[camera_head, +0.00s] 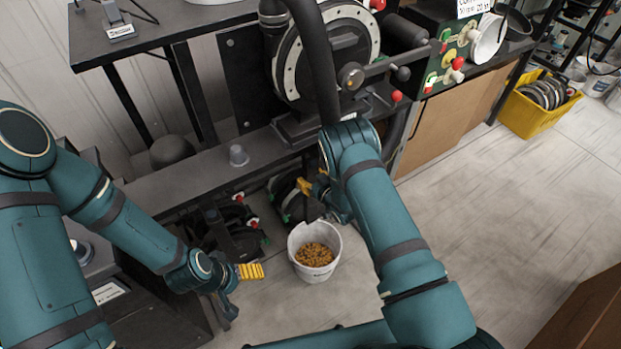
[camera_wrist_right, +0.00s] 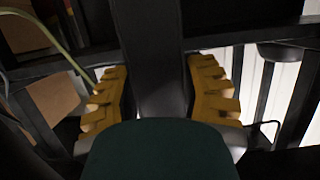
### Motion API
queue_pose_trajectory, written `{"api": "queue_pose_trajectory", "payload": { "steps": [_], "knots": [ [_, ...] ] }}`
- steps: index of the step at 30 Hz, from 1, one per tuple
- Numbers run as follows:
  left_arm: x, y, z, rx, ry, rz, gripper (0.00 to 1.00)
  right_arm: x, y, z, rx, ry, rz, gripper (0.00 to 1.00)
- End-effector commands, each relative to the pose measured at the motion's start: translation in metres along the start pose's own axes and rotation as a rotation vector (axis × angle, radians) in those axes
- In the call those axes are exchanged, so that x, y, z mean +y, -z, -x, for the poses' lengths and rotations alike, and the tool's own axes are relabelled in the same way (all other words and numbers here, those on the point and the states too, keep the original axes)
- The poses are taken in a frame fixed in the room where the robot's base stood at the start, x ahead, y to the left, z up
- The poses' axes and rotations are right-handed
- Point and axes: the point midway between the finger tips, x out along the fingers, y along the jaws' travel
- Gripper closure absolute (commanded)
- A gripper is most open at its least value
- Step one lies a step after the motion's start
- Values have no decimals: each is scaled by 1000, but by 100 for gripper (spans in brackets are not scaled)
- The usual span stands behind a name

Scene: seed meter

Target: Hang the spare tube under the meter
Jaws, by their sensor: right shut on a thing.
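The meter (camera_head: 338,50), a black disc housing with a pale toothed ring, stands on the dark bench frame. My right gripper (camera_head: 306,188) is low below it, partly hidden by its own arm. In the right wrist view its yellow fingers (camera_wrist_right: 160,98) are shut on a dark flat-sided piece, which looks like the spare tube (camera_wrist_right: 153,45). In the head view a dark part of that tube (camera_head: 311,208) shows just above the bucket; its upper part is hidden. My left gripper (camera_head: 245,285) is at the lower left, apart from the tube; its jaw opening is unclear.
A white bucket of seed (camera_head: 315,262) stands on the floor under the right gripper. Dark units with red knobs (camera_head: 235,235) stand left of it. A thick black hose (camera_head: 316,60) passes in front of the meter. A yellow crate (camera_head: 533,116) is at right; the floor before it is clear.

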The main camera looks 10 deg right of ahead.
Motion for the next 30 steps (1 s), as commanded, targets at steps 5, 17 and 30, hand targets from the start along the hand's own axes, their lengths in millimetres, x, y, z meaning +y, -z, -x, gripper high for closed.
{"api": "queue_pose_trajectory", "payload": {
  "steps": [5,17,30],
  "knots": [
    [0,0,-1,0,0,0,18,0,-2,-1,2,0,0,98],
    [-1,0,-2,0,0,0,18,0,-5,-2,1,0,0,21],
    [-1,0,-2,0,0,0,18,1,-6,8,-3,-2,-1,21]
  ]
}}
